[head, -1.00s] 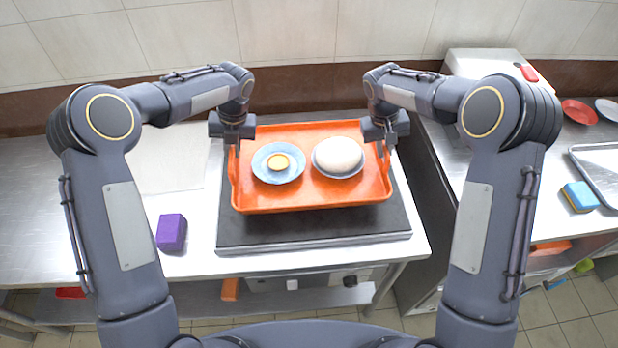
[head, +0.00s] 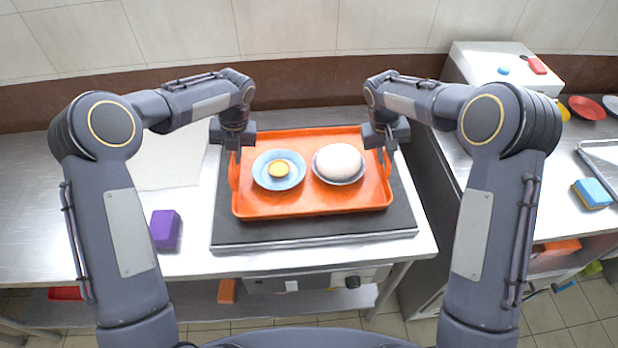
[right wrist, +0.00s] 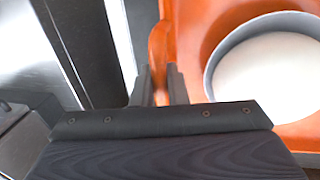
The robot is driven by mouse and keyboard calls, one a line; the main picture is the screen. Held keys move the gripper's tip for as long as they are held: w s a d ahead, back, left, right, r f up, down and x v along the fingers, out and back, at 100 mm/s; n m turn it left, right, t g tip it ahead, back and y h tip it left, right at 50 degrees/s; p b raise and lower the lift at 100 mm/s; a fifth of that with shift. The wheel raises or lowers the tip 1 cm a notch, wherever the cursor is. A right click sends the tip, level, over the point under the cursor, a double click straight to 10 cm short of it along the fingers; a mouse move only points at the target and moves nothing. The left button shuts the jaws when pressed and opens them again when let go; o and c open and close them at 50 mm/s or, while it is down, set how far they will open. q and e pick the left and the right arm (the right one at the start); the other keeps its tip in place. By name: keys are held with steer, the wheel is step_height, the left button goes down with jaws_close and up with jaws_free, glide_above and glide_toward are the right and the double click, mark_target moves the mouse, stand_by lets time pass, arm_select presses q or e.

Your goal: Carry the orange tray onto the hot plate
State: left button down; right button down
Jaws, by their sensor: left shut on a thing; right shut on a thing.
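The orange tray (head: 300,209) is over the black hot plate (head: 228,232), inside its outline in the head view. I cannot tell whether it rests on the plate or hangs just above it. On the tray are a blue saucer (head: 261,179) with a small yellow-orange item (head: 278,170) and a bowl with a white rounded mound (head: 338,162). My left gripper (head: 235,154) is shut on the tray's left handle. My right gripper (head: 386,150) is shut on the right handle; the right wrist view shows its fingers (right wrist: 159,88) around the orange handle, beside the bowl (right wrist: 211,75).
A purple block (head: 164,229) lies on the steel table left of the hot plate. A white board (head: 170,165) lies behind it. On the right counter are a white box (head: 490,62), a red plate (head: 585,108) and a blue sponge (head: 592,193).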

arm_select(q)
steer(key=c, duration=1.7)
jaws_free()
steer(key=shift+d, duration=0.1)
steer(key=shift+c, duration=0.2)
arm_select(e)
steer(key=c, duration=1.7)
jaws_free()
steer(key=shift+a, duration=0.1)
steer(key=shift+c, duration=0.2)
arm_select(q)
steer(key=o, duration=0.3)
arm_select(e)
steer(key=o, duration=0.3)
steer(key=shift+r, duration=0.2)
arm_select(q)
step_height(320, 180, up, 12)
steer(key=d, duration=0.2)
steer(key=shift+f, duration=0.2)
arm_select(e)
step_height(320, 180, up, 11)
steer(key=a, duration=0.2)
steer(key=shift+s+r, duration=0.15)
arm_select(q)
steer(key=shift+d, duration=0.1)
